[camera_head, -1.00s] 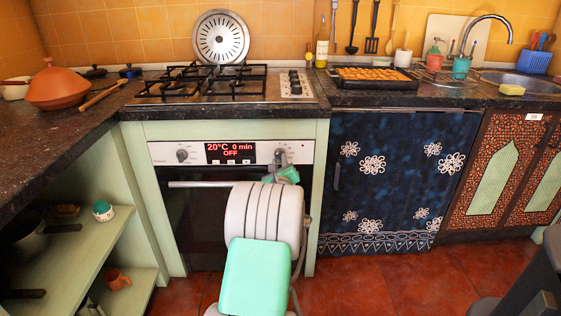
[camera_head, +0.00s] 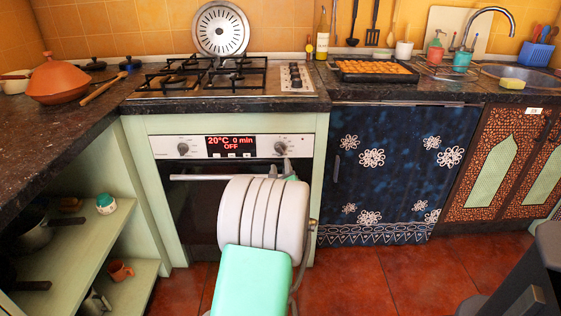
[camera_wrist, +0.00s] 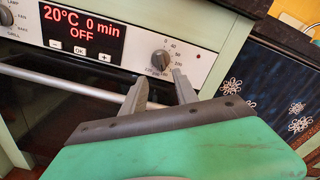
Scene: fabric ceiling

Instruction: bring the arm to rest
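My gripper (camera_head: 280,169) is in front of the oven's upper right part, mostly hidden behind my own arm in the head view. In the wrist view my gripper (camera_wrist: 160,82) has its two grey fingers spread apart with nothing between them. The fingers point at the oven panel, just below the right knob (camera_wrist: 161,60). The oven (camera_head: 185,205) has its door shut. Its display (camera_head: 230,146) reads 20°C, 0 min, OFF. The fingers appear close to the door handle (camera_wrist: 70,87); I cannot tell if they touch it.
A hob (camera_head: 200,78) tops the counter. A tray of orange pieces (camera_head: 375,70) stands right of it. A blue patterned cabinet front (camera_head: 395,165) is right of the oven, open shelves (camera_head: 85,245) left. A dark stool-like object (camera_head: 545,262) stands at lower right. Red floor (camera_head: 390,275) between is clear.

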